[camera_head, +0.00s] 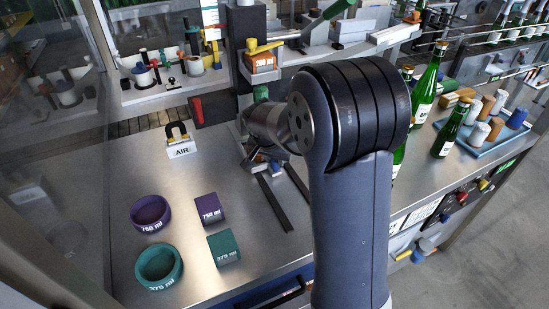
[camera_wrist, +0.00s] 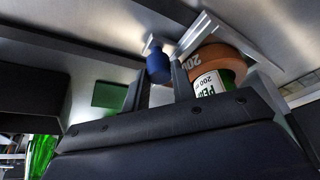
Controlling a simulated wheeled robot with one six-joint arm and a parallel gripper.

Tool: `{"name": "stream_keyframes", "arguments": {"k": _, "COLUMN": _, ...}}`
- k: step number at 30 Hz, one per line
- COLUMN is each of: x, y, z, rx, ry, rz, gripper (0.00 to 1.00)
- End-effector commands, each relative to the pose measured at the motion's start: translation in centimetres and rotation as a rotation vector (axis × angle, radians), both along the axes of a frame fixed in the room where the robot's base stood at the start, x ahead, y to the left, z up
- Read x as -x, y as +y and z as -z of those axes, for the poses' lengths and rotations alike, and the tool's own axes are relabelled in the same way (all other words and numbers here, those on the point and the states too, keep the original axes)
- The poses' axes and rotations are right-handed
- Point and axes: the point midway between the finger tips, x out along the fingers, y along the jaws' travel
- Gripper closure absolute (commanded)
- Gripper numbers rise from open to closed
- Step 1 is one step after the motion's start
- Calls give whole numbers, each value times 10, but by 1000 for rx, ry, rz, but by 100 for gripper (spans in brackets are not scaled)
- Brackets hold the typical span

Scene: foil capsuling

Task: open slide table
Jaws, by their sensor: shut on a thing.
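My gripper (camera_head: 262,166) is at the back ends of two dark parallel rails on the steel worktop, low under my wrist. In the wrist view my gripper (camera_wrist: 159,80) has its two fingers on either side of a blue knob (camera_wrist: 158,62) and is shut on it. The knob sits beside a pale metal bracket (camera_wrist: 205,32), which seems to be part of the slide table. An orange-brown ring marked 200 (camera_wrist: 226,58) surrounds a bottle with a white label (camera_wrist: 208,84) right of the knob. My arm and wrist hide much of the slide table in the head view.
The rails (camera_head: 274,204) run forward over bare steel. Purple (camera_head: 150,213) and green (camera_head: 159,267) rings and two matching blocks lie at front left. An AIR sign (camera_head: 181,148) stands behind them. Green bottles (camera_head: 450,117) and a blue tray (camera_head: 484,148) are at right.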

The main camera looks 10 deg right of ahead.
Motion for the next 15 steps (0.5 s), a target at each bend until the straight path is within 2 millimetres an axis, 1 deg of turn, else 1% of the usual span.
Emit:
{"name": "stream_keyframes", "arguments": {"k": 5, "x": 6, "y": -1, "z": 1, "rx": 0, "ry": -1, "rz": 0, "gripper": 100}}
{"name": "stream_keyframes", "arguments": {"k": 8, "x": 16, "y": -3, "z": 1, "rx": -1, "ry": -2, "rz": 1, "gripper": 100}}
{"name": "stream_keyframes", "arguments": {"k": 11, "x": 29, "y": -6, "z": 2, "rx": -1, "ry": -2, "rz": 1, "gripper": 100}}
{"name": "stream_keyframes", "arguments": {"k": 15, "x": 52, "y": -11, "z": 3, "rx": 0, "ry": -2, "rz": 0, "gripper": 100}}
